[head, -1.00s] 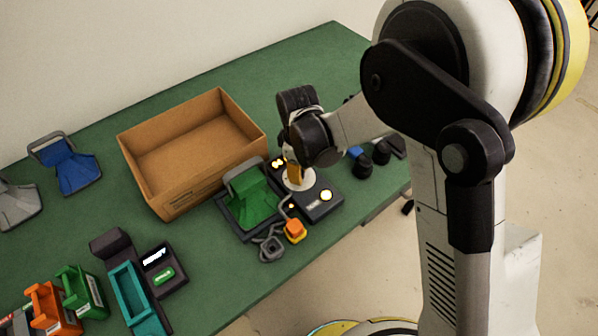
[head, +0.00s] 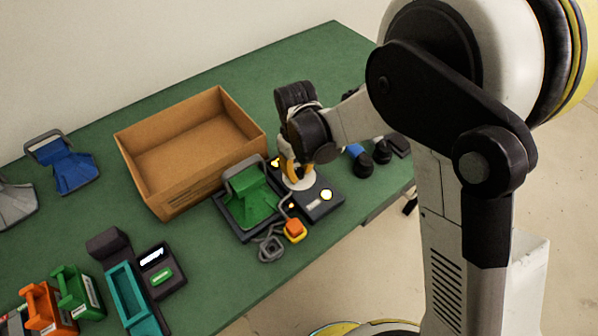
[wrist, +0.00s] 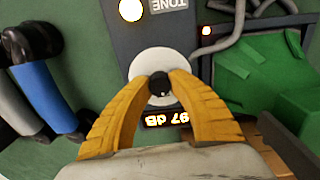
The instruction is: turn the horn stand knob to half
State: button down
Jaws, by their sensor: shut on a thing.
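My gripper (wrist: 160,84) is shut on a small black knob (wrist: 159,88) at the centre of a white disc (wrist: 150,63) in the wrist view. One orange finger presses on each side of the knob. The disc sits on the dark base of the horn stand (wrist: 165,25), between a "TONE" label with a lit round lamp and a display that reads upside down, seemingly 97 dB. In the head view my gripper (head: 293,173) points down onto the stand (head: 318,206), and the knob is hidden.
An open cardboard box (head: 190,150) stands behind the green horn. An orange button on a yellow base (head: 294,230) and a grey cable lie in front. Blue and black cylinders (head: 360,158) lie to the right. Teal, green and orange items fill the near left.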

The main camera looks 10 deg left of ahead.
aim_at(298, 171)
jog(key=shift+m, duration=1.5)
jog(key=c, duration=1.2)
grip_release()
jog(key=r, duration=1.2)
jog(key=shift+s+a, duration=0.1)
jog(key=shift+a, duration=0.1)
